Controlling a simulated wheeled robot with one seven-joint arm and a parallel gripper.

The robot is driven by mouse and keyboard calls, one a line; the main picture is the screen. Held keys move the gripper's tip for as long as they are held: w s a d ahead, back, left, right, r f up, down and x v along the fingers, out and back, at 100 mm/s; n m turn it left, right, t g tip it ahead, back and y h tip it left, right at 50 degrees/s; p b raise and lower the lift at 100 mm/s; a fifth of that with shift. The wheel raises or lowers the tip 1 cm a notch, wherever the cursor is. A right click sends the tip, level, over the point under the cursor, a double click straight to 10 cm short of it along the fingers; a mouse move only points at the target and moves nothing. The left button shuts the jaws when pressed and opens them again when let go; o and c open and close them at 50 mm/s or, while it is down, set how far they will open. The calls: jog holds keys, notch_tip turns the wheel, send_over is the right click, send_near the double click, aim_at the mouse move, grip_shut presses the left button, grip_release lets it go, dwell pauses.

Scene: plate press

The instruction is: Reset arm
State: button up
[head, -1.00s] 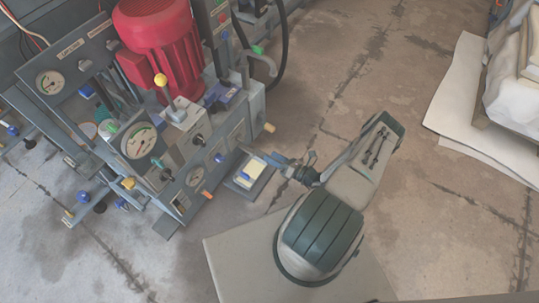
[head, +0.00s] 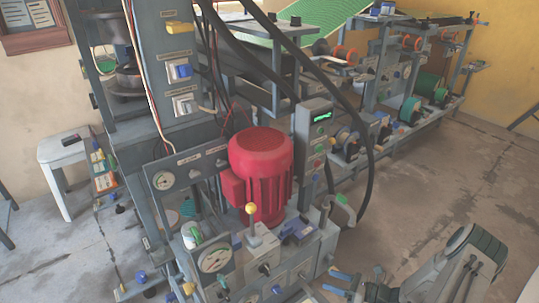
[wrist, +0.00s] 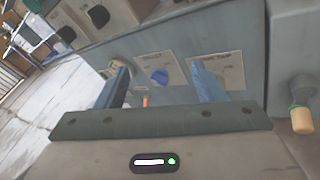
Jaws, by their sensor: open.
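My gripper (head: 337,282) shows at the bottom of the head view, just right of the press's front panel. Its two blue fingers are apart and nothing is seen between them. I cannot tell whether the fingertips touch the panel. My arm is folded at the lower right of the head view, and its lower part is cut off by the frame.
The press with a red motor (head: 262,165), a yellow-topped lever (head: 251,209) and gauges fills the middle. A black hose (head: 366,130) hangs behind. A yellow-tipped handle (wrist: 301,118) sticks out at the right of the wrist view. Floor (head: 440,185) is clear at the right.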

jog(key=s+a+r+n+g+h+p, duration=0.25)
jog(key=r+n+p, duration=0.2)
jog(key=r, duration=0.75)
jog(key=s+a+r+n+g+h+p, duration=0.15)
jog(key=r+n+g+p, duration=0.35)
jog(key=r, duration=0.6)
jog(key=s+a+r+n+g+h+p, duration=0.15)
jog(key=r+n, duration=0.45)
jog(key=r, duration=0.6)
jog(key=s+r+n+t+h+p, duration=0.1)
jog(key=s+r+n+h+p, duration=0.2)
jog(key=r, duration=0.6)
jog(key=s+a+r+n+t+h+p, duration=0.1)
jog(key=s+r+n+p, duration=0.4)
jog(key=r, duration=0.5)
jog(key=s+r+n+t+h+p, duration=0.1)
jog(key=s+r+n+h+p, duration=0.3)
jog(key=r, duration=0.5)
jog(key=shift+a+r+t+h+p, duration=0.25)
jog(key=shift+r+t+h+p, duration=0.1)
jog(key=shift+r+t+p, duration=0.1)
jog(key=shift+s+r, duration=0.2)
jog(key=shift+r, duration=0.1)
jog(key=shift+c, duration=0.3)
